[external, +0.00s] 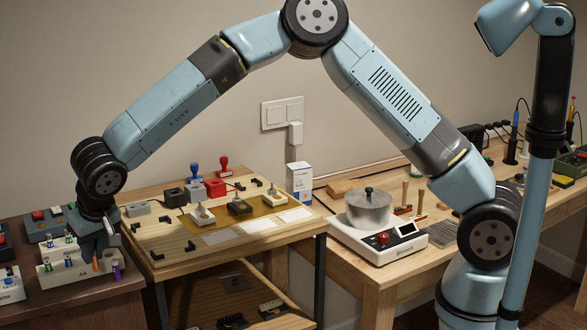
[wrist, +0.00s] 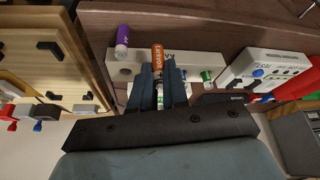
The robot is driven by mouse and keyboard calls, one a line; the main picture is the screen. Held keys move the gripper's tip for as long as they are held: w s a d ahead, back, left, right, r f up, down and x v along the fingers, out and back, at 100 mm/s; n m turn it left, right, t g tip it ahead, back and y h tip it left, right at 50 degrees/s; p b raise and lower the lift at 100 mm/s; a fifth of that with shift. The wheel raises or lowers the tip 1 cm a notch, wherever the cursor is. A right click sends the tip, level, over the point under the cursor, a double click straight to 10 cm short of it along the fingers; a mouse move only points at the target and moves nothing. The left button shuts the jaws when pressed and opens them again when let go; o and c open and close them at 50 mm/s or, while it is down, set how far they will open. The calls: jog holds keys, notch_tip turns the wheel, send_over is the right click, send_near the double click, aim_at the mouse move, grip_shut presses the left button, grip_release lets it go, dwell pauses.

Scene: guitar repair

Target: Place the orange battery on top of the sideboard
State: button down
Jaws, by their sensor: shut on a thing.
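The orange battery (external: 96,265) is upright between the fingertips of my gripper (external: 95,243), at the front of a pale battery holder (external: 62,280). In the wrist view the orange battery (wrist: 157,56) shows between the dark fingers (wrist: 165,80), which are shut on it. Its lower end is hard to see, so I cannot tell whether it still sits in the holder. The holder stands on the dark brown top at the far left, which looks like the sideboard (external: 115,297).
Several smaller batteries stand in the holder. A white tester (wrist: 262,68) is nearby. The light wooden bench (external: 185,262) adjoins on the right. Some bare dark top shows in front of the holder.

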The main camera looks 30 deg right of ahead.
aim_at(95, 270)
jog(key=shift+w+a+f, duration=0.15)
jog(key=shift+f, duration=1.6)
jog(key=c, duration=1.1)
grip_release()
jog(key=shift+f, duration=0.1)
jog(key=v, duration=1.2)
